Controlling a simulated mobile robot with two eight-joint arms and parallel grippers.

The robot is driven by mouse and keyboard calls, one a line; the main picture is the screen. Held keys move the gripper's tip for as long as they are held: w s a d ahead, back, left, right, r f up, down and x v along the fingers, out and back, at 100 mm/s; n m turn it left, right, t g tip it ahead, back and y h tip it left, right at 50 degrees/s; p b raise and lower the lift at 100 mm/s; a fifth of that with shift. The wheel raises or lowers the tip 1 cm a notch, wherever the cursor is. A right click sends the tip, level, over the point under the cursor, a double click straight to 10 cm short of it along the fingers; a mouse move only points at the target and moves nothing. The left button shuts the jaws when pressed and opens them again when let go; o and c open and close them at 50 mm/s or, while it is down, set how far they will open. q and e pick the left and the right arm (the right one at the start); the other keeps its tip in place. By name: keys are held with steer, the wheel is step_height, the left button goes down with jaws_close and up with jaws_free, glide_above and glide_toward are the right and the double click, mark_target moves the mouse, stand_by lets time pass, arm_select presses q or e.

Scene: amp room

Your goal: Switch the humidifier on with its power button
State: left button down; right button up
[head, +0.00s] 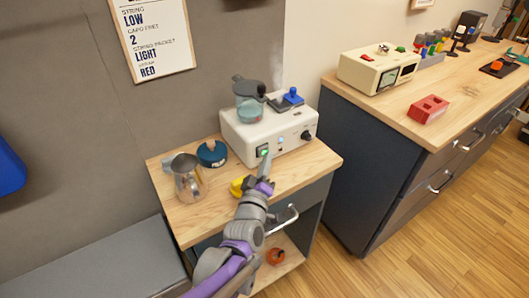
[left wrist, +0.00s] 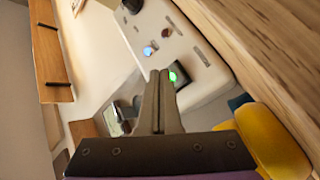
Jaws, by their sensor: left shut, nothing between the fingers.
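The humidifier (head: 246,135) is a white box with a clear water tank (head: 250,108) and a blue-topped fitting (head: 291,97) on top. It stands on a small wooden-topped cabinet. Its power button (head: 264,152) on the front glows green, and it also glows in the left wrist view (left wrist: 174,76). Faint mist rises above the box. My left gripper (head: 266,166) is shut and empty, with its fingertips just in front of the button. In the left wrist view the fingertips (left wrist: 160,76) overlap the button's dark surround; whether they touch is unclear. My right gripper is out of view.
A metal pitcher (head: 188,183) and a blue round container (head: 212,153) stand left of the humidifier. A yellow object (head: 238,186) lies beside my left gripper. A dark-sided bench (head: 400,120) stands to the right, with a wooden top holding instruments.

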arm_select(q)
steer(key=shift+s+d+p, duration=0.25)
steer(key=shift+s+d, duration=0.35)
steer(key=shift+s, duration=0.15)
steer(key=shift+s+d+p, duration=0.2)
steer(key=shift+s+d, duration=0.35)
steer(key=shift+s, duration=0.2)
steer(key=shift+s+d, duration=0.6)
steer(key=shift+s, duration=0.35)
